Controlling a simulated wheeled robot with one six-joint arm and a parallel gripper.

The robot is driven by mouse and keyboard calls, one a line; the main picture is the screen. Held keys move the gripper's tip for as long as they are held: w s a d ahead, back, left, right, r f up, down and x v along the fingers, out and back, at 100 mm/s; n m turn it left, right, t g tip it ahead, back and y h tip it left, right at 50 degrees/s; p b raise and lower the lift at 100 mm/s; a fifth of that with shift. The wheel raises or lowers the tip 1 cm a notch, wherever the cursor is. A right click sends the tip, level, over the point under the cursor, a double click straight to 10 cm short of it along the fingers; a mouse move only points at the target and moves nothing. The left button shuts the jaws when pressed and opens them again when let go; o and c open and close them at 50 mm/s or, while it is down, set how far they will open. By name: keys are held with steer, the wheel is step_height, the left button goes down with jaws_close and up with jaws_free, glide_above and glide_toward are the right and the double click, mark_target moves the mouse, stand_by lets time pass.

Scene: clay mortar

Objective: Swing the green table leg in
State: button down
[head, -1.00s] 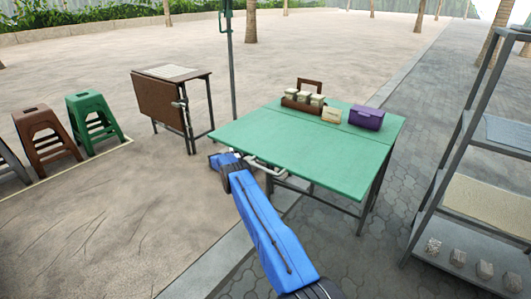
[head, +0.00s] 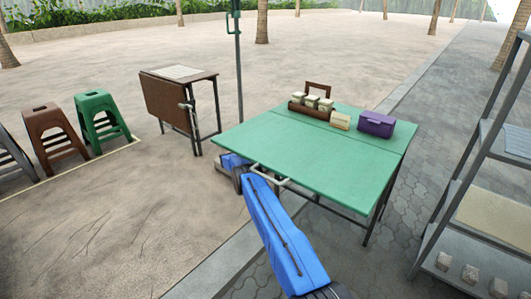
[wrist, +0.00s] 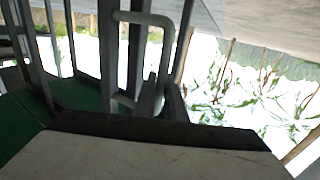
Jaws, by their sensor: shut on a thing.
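The green-topped folding table (head: 290,158) stands open on dark, thin legs (head: 376,215). A pale bent bar handle (head: 270,176) shows at its near left edge. In the wrist view the pale loop (wrist: 145,17) rises between grey leg bars, with green at the left (wrist: 25,125). My gripper (wrist: 150,103) is shut on the lower part of this pale handle. In the head view my blue arm reaches to the table's near left edge, and the fingertips are hidden there. I cannot tell exactly how far the leg is swung.
On the tabletop are a brown caddy with pale containers (head: 312,105), a cream box (head: 340,121) and a purple box (head: 376,124). A folded brown table (head: 170,98) stands behind left, near a green pole (head: 238,70). Stools (head: 98,115) are left; a grey shelf rack (head: 470,185) is right.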

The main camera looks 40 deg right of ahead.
steer(key=c, duration=1.8)
jaws_free()
steer(key=shift+w+d+r, duration=0.1)
steer(key=shift+w+d, duration=0.05)
steer(key=shift+d, duration=0.15)
steer(key=shift+a, duration=0.1)
steer(key=w+a, duration=0.1)
steer(key=a, duration=0.4)
steer(key=w+a, duration=0.1)
steer(key=a, duration=0.5)
steer(key=w+a, duration=0.1)
steer(key=a, duration=0.5)
steer(key=shift+w, duration=0.15)
